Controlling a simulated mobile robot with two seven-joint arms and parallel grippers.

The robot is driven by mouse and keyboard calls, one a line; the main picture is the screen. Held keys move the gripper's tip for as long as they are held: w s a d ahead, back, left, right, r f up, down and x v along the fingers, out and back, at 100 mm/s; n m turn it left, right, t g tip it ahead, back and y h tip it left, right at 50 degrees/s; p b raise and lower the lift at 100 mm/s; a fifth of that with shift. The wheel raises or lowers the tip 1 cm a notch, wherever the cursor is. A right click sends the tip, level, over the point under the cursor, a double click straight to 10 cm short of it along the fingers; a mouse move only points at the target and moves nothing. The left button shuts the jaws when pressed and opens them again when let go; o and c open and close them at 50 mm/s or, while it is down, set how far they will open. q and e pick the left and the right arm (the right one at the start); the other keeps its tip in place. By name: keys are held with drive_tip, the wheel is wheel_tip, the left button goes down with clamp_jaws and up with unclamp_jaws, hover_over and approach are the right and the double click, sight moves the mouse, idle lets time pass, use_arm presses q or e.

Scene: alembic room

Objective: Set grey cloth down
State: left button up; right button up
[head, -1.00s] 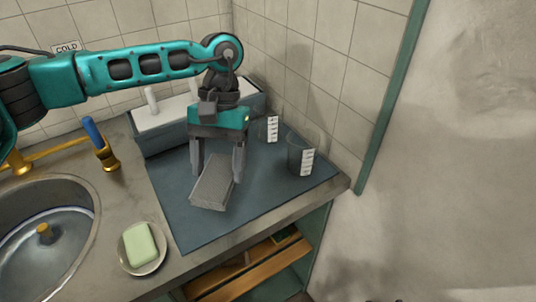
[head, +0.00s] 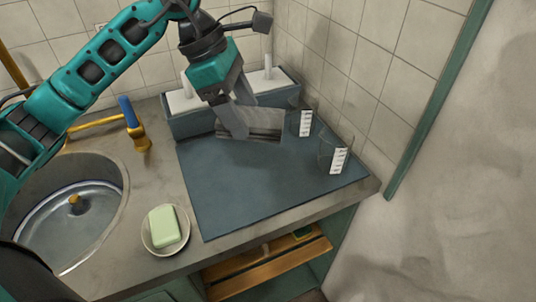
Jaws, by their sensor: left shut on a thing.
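The grey cloth (head: 262,124), a flat folded block, is at the back of the dark blue-grey mat (head: 260,185), just in front of the grey-blue box. My left gripper (head: 243,120) comes down from above and is shut on the cloth at its left part. One finger crosses in front of the cloth and hides some of it. I cannot tell whether the cloth touches the mat or hangs just above it. My right gripper is not in view.
The box (head: 190,125) with white contents stands along the back wall. Two clear beakers with white scales (head: 305,122) (head: 334,155) stand right of the cloth. A soap dish (head: 184,243) with green soap (head: 164,226) and a sink (head: 105,168) are left. The mat's front is clear.

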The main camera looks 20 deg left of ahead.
use_arm(q)
drive_tip(key=a+r+n, duration=0.1)
drive_tip(key=a+r+n+t, duration=0.1)
drive_tip(key=n, duration=0.1)
drive_tip(key=a+r+n+y, duration=0.1)
drive_tip(key=n, duration=0.1)
drive_tip(key=shift+s+a+t+p, duration=0.1)
drive_tip(key=shift+a+t+p, duration=0.15)
drive_tip(key=shift+t+p, duration=0.15)
drive_tip(key=shift+n, duration=0.8)
drive_tip(key=f, duration=0.6)
drive_tip(key=f+b, duration=0.1)
drive_tip(key=f, duration=0.6)
drive_tip(key=a+f, duration=0.1)
drive_tip(key=f, duration=0.5)
drive_tip(key=shift+f, duration=0.15)
drive_tip(key=shift+y+b, duration=0.3)
drive_tip(key=o, duration=0.9)
drive_tip(key=shift+f, duration=0.1)
drive_tip(key=shift+o, duration=0.2)
